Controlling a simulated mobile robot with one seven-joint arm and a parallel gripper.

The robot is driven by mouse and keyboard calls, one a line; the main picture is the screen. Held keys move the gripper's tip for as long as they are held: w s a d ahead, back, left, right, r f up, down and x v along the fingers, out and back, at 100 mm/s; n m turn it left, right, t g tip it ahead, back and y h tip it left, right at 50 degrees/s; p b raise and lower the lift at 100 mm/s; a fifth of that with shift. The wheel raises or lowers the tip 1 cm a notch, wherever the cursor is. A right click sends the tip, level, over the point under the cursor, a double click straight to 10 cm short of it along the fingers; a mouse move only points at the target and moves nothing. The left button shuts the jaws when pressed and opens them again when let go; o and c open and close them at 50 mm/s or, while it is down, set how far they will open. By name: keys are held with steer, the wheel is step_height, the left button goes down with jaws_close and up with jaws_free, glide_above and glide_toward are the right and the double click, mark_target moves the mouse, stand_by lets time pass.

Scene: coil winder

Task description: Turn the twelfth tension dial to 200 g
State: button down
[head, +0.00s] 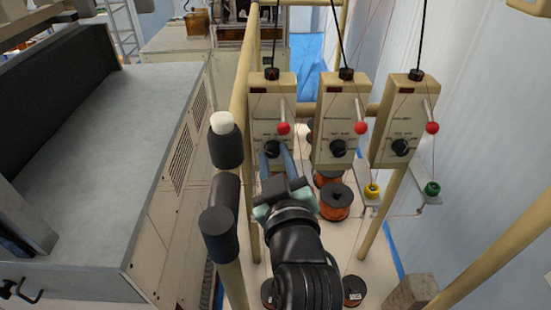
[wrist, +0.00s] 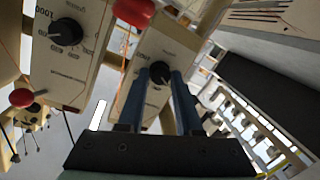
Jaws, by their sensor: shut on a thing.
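Three cream tension boxes hang in a row in the head view: a left box (head: 271,105), a middle box (head: 342,112) and a right box (head: 398,115). Each has a black dial low on its face. My gripper (head: 274,153) reaches the left box from below. In the wrist view its two blue fingers (wrist: 160,76) are shut on that box's black dial (wrist: 159,71), one on each side. The fingers and the angle hide much of the scale, so I cannot read the setting. No box number is legible.
Red balls (head: 283,128) on short rods stick out from the boxes. A beige post with black padded sleeves (head: 220,225) stands close left of my arm. Copper spools (head: 335,201) sit below the boxes. A grey cabinet (head: 110,140) fills the left.

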steer(key=c, duration=0.6)
jaws_free()
steer(key=s+d+r+p, duration=0.1)
steer(key=s+p, duration=0.1)
steer(key=s, duration=1)
steer(key=shift+s+d+r+p, duration=0.2)
steer(key=shift+s+d+p, duration=0.1)
steer(key=shift+s, duration=0.1)
